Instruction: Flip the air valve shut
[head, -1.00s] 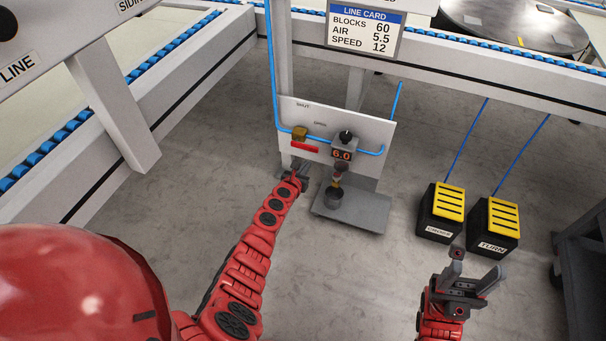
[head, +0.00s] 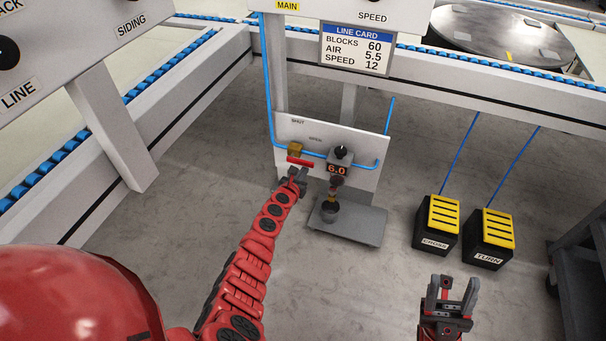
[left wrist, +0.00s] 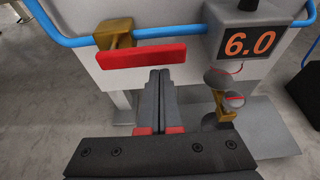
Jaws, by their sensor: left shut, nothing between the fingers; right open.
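The air valve has a brass body (head: 295,150) on the blue pipe and a red lever handle (head: 300,162). In the left wrist view the red handle (left wrist: 142,56) lies nearly level, pointing right from under the brass body (left wrist: 114,33). The panel (head: 345,140) has "SHUT" lettered above the valve and "OPEN" to its right. My left gripper (head: 297,174) is shut and empty just below the handle; its fingertips show in the left wrist view (left wrist: 159,75), seemingly close to the handle's lower edge. I cannot tell whether they touch. My right gripper (head: 455,285) is open and empty, away from the panel.
A regulator with a 6.0 display (head: 339,168) sits right of the valve, with a gauge-like fitting and cup (head: 330,210) below it. Two yellow-topped pedals (head: 437,225) stand on the floor at right. A line card (head: 357,48) reads AIR 5.5.

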